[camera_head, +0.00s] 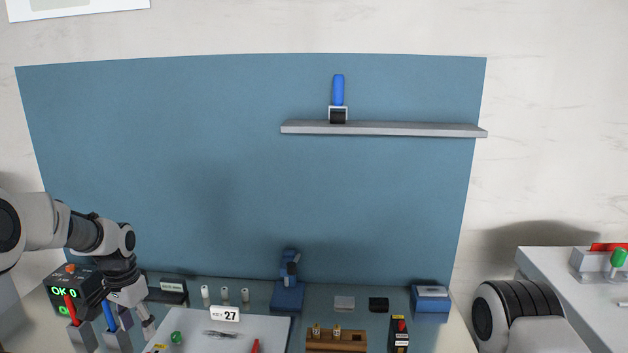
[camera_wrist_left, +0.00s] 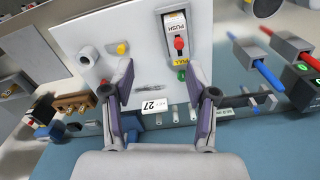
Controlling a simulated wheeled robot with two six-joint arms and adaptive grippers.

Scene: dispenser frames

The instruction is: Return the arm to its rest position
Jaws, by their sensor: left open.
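My left arm (camera_head: 95,236) comes in from the left and bends down over the left end of the bench. Its gripper (camera_head: 138,308) hangs near the white board (camera_head: 260,326). In the left wrist view the left gripper (camera_wrist_left: 159,82) is open, with its two pads apart and nothing between them. A rounded part of my right arm (camera_head: 515,312) shows at the lower right; its gripper is out of view.
A box reading "OK 0" (camera_head: 66,291) and red and blue handled tools stand close to the left gripper. A white "27" tag (camera_head: 225,314), a blue stand (camera_head: 288,294) and a wooden block (camera_head: 336,341) are on the bench. A shelf (camera_head: 400,130) holds a blue-handled roller (camera_head: 338,92).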

